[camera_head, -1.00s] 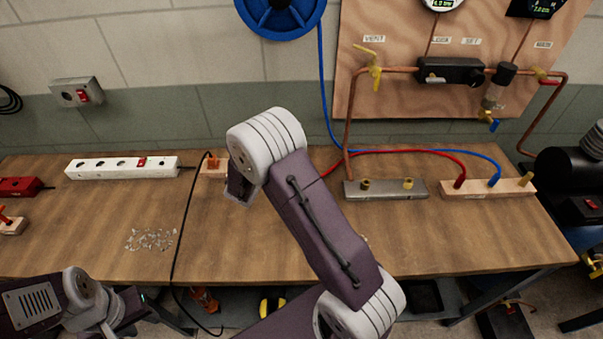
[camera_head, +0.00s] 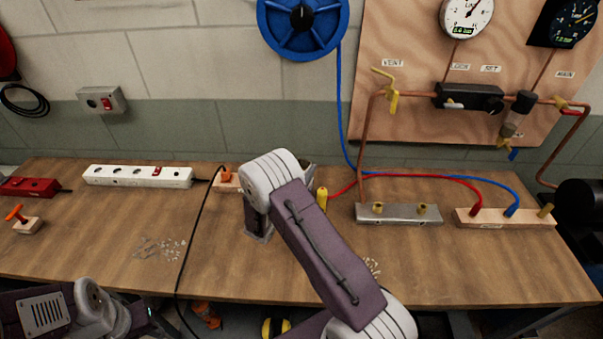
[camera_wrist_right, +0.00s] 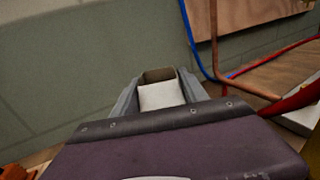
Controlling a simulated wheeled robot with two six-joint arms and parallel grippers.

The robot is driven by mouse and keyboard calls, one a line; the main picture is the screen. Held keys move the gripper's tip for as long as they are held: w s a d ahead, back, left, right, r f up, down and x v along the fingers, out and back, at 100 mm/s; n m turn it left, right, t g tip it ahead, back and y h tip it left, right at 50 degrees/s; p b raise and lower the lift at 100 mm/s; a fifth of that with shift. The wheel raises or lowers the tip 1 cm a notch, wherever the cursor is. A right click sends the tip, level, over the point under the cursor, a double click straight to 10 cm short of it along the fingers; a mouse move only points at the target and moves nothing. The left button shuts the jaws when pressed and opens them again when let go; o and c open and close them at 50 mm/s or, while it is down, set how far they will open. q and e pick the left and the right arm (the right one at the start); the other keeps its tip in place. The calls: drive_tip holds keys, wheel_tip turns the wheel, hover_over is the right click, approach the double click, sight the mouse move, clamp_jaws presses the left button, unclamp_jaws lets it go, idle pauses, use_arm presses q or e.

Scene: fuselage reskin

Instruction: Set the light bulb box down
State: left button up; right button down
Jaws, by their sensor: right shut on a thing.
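My right gripper (camera_wrist_right: 161,88) is shut on the light bulb box (camera_wrist_right: 160,97), a small box with a white face and a brownish upper end. In the right wrist view, the grey fingers flank it, with the wall behind. In the head view, my right arm covers most of the hand; a grey part of the gripper (camera_head: 308,171) shows past the wrist, over the back of the workbench (camera_head: 230,265). Whether the box touches the bench is hidden. My left gripper (camera_head: 158,322) is at the lower left, before the front edge; its fingers are not clear.
A white power strip (camera_head: 138,176), a small orange-topped block (camera_head: 226,180) and a yellow item (camera_head: 321,198) lie near the back. A metal block (camera_head: 398,214) and hose block (camera_head: 505,218) stand at right. Clear shards (camera_head: 160,248) lie left; a black cable crosses the bench.

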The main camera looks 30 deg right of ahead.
drive_tip(key=shift+f, duration=0.9)
drive_tip(key=c, duration=0.6)
unclamp_jaws()
drive_tip(key=shift+w, duration=0.1)
drive_tip(key=shift+r, duration=0.15)
drive_tip(key=b+v, duration=0.1)
drive_tip(key=v, duration=1.1)
